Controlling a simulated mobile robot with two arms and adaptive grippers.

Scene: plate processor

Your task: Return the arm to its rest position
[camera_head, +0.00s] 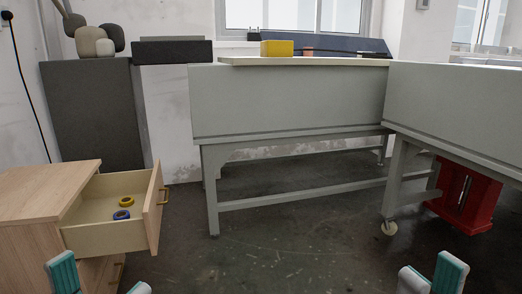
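My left gripper (100,283) shows at the bottom left edge. Its two fingertips, one with a teal pad, stand apart with nothing seen between them. My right gripper (430,280) shows at the bottom right. Its teal-padded fingertip and its pale fingertip are apart, and nothing shows between them. Only the fingertips are in view; the rest of both arms is below the picture. The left gripper appears in front of the wooden cabinet (40,188), and the right one appears over the dark floor.
The cabinet's top drawer (100,238) is pulled open, with a yellow ring (126,201) and a blue ring (121,215) inside. A grey table (290,102) stands behind, with a yellow block (277,48) on top. A red object (465,195) stands under the right table. Middle floor is clear.

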